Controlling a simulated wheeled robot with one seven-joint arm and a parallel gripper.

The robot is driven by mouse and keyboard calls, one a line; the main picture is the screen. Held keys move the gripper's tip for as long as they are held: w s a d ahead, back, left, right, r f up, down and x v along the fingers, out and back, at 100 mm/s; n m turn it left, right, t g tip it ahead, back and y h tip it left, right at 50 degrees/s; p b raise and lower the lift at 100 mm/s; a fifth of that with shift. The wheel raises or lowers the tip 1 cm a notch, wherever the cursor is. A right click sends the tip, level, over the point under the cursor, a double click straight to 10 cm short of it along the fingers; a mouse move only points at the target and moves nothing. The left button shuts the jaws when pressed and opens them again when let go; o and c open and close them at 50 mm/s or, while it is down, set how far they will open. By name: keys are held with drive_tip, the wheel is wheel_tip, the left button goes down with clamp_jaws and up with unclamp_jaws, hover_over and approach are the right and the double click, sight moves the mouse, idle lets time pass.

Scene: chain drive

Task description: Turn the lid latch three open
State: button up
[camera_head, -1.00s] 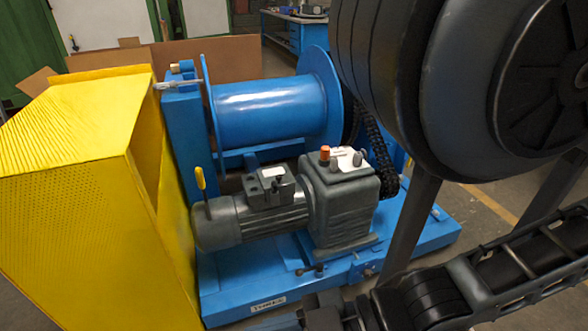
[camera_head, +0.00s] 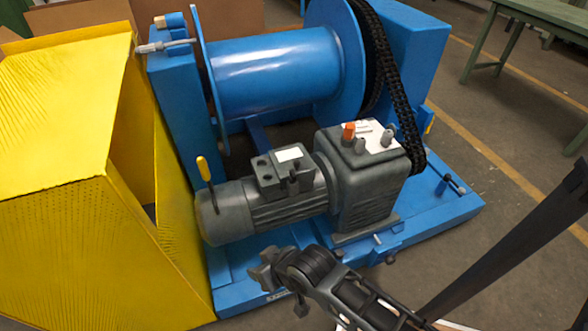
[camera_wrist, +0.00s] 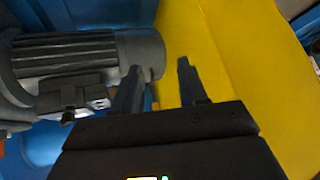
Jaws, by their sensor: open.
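I cannot tell which fitting is lid latch three; no number is readable. A small dark terminal box (camera_head: 283,172) with a white label and dark knobs sits on the grey motor (camera_head: 258,208); the box also shows in the wrist view (camera_wrist: 75,95). A yellow-handled lever (camera_head: 203,169) stands at the motor's left end. My gripper (camera_head: 262,268) is in front of the motor, low in the head view. In the wrist view my gripper (camera_wrist: 158,80) has its two fingers apart with nothing held between them. The left finger overlaps the motor's end in the picture.
The yellow guard (camera_head: 60,150) stands left of the motor and fills the wrist view's right side. A gearbox (camera_head: 362,180) with an orange cap, a chain (camera_head: 395,85) and a blue drum (camera_head: 275,72) stand on the blue base (camera_head: 440,208).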

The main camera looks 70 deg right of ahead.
drive_tip(key=w+d+f+m+g, duration=0.1)
drive_tip(key=w+d+g, duration=0.1)
drive_tip(key=w+d, duration=0.4)
wheel_tip(320, 180, up, 8)
drive_tip(key=m+g+y+p, duration=0.1)
drive_tip(key=m+g+y, duration=0.15)
drive_tip(key=g, duration=0.25)
hover_over(293, 173)
drive_tip(key=shift+w+a+f+m+h, duration=0.15)
drive_tip(key=shift+w+a+m+h, duration=0.1)
drive_tip(key=shift+m, duration=0.1)
drive_tip(key=shift+s+d, duration=0.2)
drive_tip(key=shift+d, duration=0.05)
wheel_tip(293, 173, down, 7)
drive_tip(key=shift+d+f+b, duration=0.1)
drive_tip(key=shift+f+b, duration=0.1)
drive_tip(key=shift+b, duration=0.15)
clamp_jaws()
